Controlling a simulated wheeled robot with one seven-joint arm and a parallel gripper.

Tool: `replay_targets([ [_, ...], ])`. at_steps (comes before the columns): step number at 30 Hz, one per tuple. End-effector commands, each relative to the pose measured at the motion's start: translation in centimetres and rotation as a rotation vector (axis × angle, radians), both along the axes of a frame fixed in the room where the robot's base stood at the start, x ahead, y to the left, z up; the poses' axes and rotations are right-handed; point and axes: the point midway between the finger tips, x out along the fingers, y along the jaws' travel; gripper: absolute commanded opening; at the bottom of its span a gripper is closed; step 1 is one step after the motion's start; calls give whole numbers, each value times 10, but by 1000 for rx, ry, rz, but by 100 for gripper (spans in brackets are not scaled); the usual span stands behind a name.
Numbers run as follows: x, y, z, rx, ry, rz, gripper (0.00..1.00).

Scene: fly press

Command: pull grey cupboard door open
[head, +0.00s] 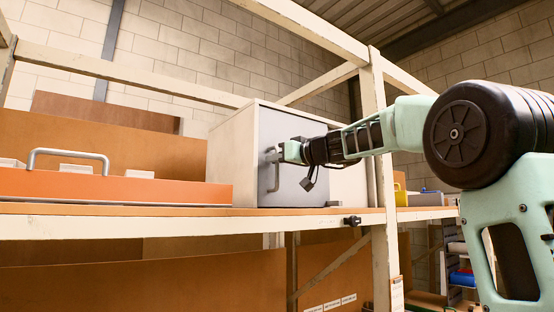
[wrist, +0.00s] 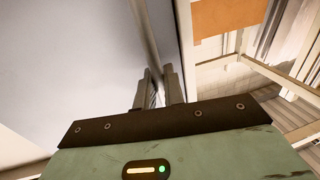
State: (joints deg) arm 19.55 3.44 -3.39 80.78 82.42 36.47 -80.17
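The grey cupboard door (head: 305,187) is on the front of a white cupboard (head: 232,160) on the shelf. It looks shut in the head view, and its smooth grey face fills the left of the wrist view (wrist: 65,60). An upright bar handle (head: 273,184) stands out from the door's left part. My gripper (head: 278,153) is at the upper part of this handle, against the door front. In the wrist view its two fingers (wrist: 158,88) are close together around the handle bar. The gripper body hides the lower part of the contact.
An orange drawer-like front (head: 110,188) with a metal handle is left of the cupboard. A cream post (head: 382,190) stands to the right, close to my arm. A dark padlock-like piece (head: 308,184) hangs below my wrist. A yellow item (head: 400,195) sits farther right.

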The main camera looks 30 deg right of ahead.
Motion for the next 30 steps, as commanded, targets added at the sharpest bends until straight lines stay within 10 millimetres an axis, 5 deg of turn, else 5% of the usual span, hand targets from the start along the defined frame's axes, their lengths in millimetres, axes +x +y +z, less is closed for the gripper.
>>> replay_targets([
  [11, 0, -16, -2, -1, -1, -4, 0],
  [30, 5, -190, 3, 1, 1, -7, 0],
])
